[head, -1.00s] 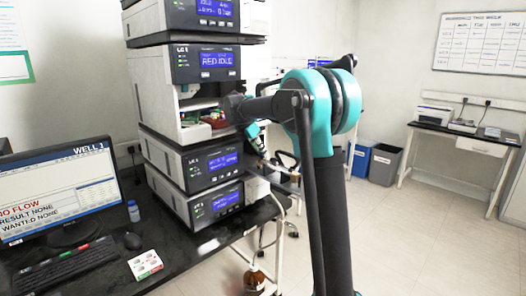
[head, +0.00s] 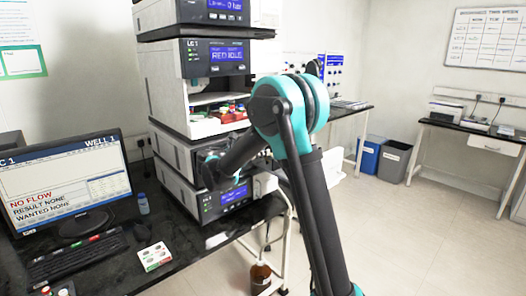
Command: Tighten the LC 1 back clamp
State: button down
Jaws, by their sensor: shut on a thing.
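The LC 1 stack (head: 162,85) stands on the dark bench, with its name on an upper module (head: 212,57) that reads RED and IDLE. Below that is an open module (head: 205,105) with small coloured items inside. My gripper (head: 212,172) is low at the front of the stack, by the lower modules. My arm partly covers it, and its fingertips are hard to make out. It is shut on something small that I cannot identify. I cannot make out the back clamp in this view.
A monitor (head: 65,185) showing NO FLOW, a keyboard (head: 75,260), a small bottle (head: 143,204) and a tray of coloured caps (head: 155,257) are on the bench at left. A brown bottle (head: 260,274) stands below its right edge.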

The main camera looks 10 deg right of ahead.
jog(key=shift+s+a+f+t+h, duration=0.15)
jog(key=shift+f+t+h, duration=0.2)
jog(key=shift+h, duration=0.25)
jog(key=c, duration=1.4)
grip_release()
jog(key=shift+c, duration=0.2)
jog(key=v, duration=1.2)
jog(key=shift+f, duration=0.1)
